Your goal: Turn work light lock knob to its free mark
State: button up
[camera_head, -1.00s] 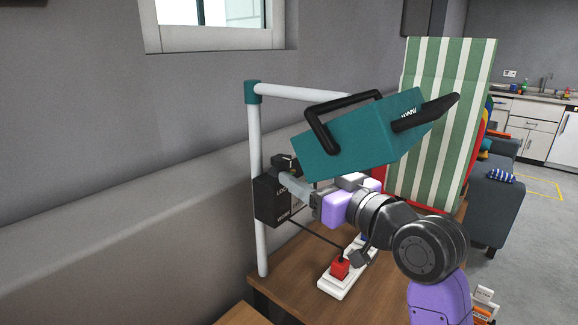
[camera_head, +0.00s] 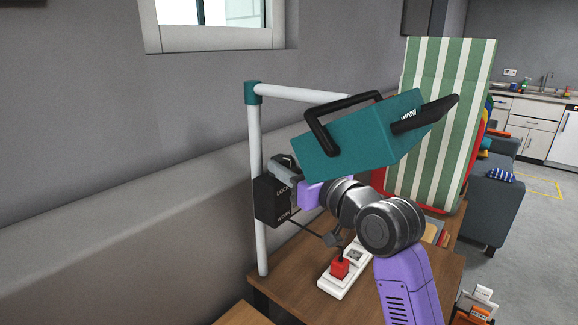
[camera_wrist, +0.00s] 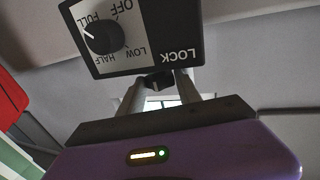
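The work light (camera_head: 360,142) is a teal box lamp with a black handle, hanging from a white pole frame. A black control box (camera_head: 272,203) is fixed to the pole below it, with white lettering including LOCK. In the wrist view, its panel (camera_wrist: 182,30) shows upside down. A small dark knob (camera_wrist: 158,82) shows beyond the panel's LOCK edge, between my fingertips; its marks are hidden. My gripper (camera_wrist: 160,78) has its fingers apart, one on each side of this knob. I cannot tell whether they touch it. In the head view, my gripper (camera_head: 288,178) is at the box.
A black dial (camera_wrist: 103,36) marked OFF, LOW, HALF and FULL sits on the same panel. A green-striped panel (camera_head: 440,120) stands behind at right.

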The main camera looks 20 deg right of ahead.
grip_shut()
